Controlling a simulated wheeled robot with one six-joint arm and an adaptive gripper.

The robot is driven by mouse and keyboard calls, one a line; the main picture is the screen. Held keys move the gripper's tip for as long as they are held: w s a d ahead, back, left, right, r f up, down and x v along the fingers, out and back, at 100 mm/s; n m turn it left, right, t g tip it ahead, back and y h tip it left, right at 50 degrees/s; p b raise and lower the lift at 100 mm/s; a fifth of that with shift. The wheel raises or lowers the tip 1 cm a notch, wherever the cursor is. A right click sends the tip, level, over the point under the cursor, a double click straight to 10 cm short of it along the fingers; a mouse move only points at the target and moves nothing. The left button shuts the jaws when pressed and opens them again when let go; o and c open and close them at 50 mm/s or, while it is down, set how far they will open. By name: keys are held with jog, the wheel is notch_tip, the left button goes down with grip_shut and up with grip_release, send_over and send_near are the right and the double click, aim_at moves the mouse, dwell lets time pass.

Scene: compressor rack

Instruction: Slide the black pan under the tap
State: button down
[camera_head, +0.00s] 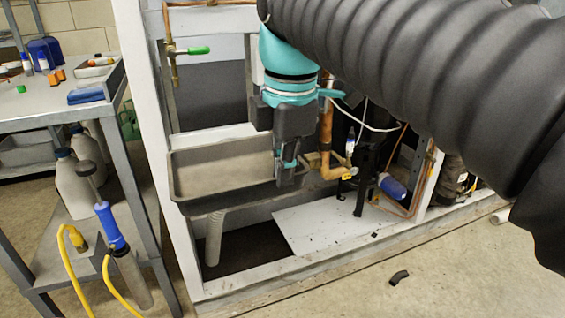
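A long rectangular pan (225,204) sits in the lower left of the white rack. Its rim and outer wall look dark, and its inside looks grey-beige. A brass tap (173,72) with a green lever hangs on a copper pipe above the pan's left end, well clear of it. My gripper (288,178), dark grey below a teal wrist, points down at the pan's right end and hides part of it. Its fingertips overlap the pan's right rim in view. I cannot tell whether they touch or grip it.
A white post (145,110) stands left of the pan. A grey pipe (214,238) stands below it. Copper pipes (326,135) and black equipment lie close right of my gripper. A workbench (50,108) with bottles stands at left.

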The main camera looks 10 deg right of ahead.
jog(key=shift+w+a+f+p, duration=0.25)
jog(key=shift+w+a, duration=0.25)
jog(key=shift+w, duration=1.3)
jog(key=shift+w+a+f+p, duration=0.1)
jog(key=shift+w+a+p, duration=0.4)
jog(key=shift+w, duration=1.35)
jog(key=shift+w+a+f+p, duration=0.2)
jog(key=shift+w+a, duration=0.35)
jog(key=shift+w, duration=1.25)
jog(key=shift+w+a+f+p, duration=0.1)
jog(key=shift+w+a+p, duration=0.4)
jog(key=shift+w, duration=1)
jog(key=shift+w+a+f+p, duration=0.1)
jog(key=shift+w+a+p, duration=0.4)
jog(key=shift+w, duration=1.05)
jog(key=shift+w+a+p, duration=0.3)
jog(key=shift+w+p, duration=0.4)
jog(key=shift+w, duration=1)
jog(key=shift+f, duration=0.6)
